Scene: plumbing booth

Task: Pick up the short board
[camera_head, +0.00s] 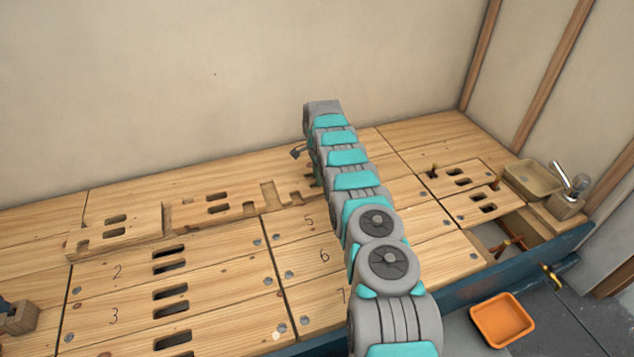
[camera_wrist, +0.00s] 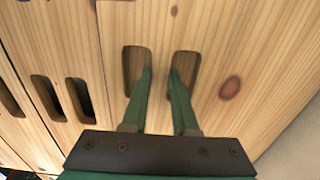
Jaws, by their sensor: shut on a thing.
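In the wrist view, my gripper (camera_wrist: 160,75) has its two green fingers in the two slots of a wooden board (camera_wrist: 212,40), shut on the strip of wood between them. I take this to be the short board. It is pale pine with a dark knot beside the right slot. In the head view my arm reaches to the back of the wooden deck and hides the gripper and most of what it holds. I cannot tell whether the board is lifted clear of its neighbours.
Slotted boards (camera_head: 130,218) lie at the left, with a notched gap (camera_head: 268,195) nearby. At the right an open bay shows copper pipes (camera_head: 508,243). An orange tray (camera_head: 502,318) is on the floor.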

